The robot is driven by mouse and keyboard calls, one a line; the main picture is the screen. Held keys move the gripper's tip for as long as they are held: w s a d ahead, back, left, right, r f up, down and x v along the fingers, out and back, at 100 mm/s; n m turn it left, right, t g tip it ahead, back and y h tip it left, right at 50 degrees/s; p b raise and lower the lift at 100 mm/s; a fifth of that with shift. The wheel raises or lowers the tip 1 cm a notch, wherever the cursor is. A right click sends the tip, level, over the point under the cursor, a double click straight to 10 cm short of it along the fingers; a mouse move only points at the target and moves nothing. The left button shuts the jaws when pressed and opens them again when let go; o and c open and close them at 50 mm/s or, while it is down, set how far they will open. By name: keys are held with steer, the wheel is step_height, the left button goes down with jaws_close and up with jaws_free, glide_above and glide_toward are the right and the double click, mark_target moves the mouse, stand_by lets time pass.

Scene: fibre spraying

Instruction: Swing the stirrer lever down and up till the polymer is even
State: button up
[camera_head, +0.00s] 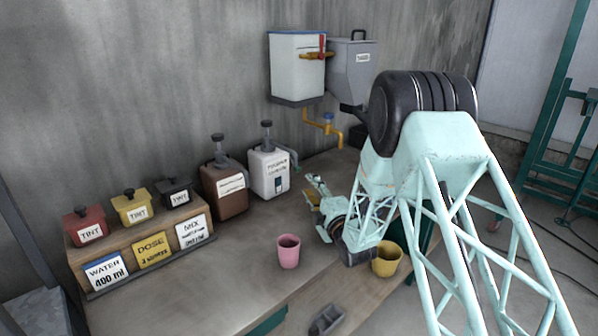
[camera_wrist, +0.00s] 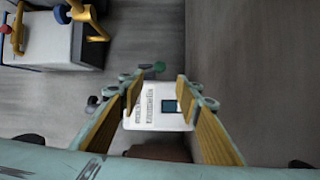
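A white tank (camera_head: 297,70) hangs on the wall, with an orange lever (camera_head: 316,56) and a red grip (camera_head: 322,44) on its front. The lever also shows at the upper left of the wrist view (camera_wrist: 20,32), with a red knob (camera_wrist: 6,29) at its end. My gripper (camera_head: 316,186) is low over the bench, well below and apart from the lever. In the wrist view its yellow-padded fingers (camera_wrist: 157,92) are spread with nothing between them. A white labelled pump container (camera_wrist: 157,122) lies beyond the gap. The polymer inside the tank is hidden.
A yellow tap with a blue handle (camera_head: 327,119) is under the tank, beside a grey hopper (camera_head: 352,70). A brown pump container (camera_head: 226,190), pink cup (camera_head: 288,252) and yellow cup (camera_head: 387,260) stand nearby.

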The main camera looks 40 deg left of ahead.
mark_target(299, 170)
steer(key=shift+b+x, duration=0.9)
steer(key=shift+x, duration=5.8)
jaws_close()
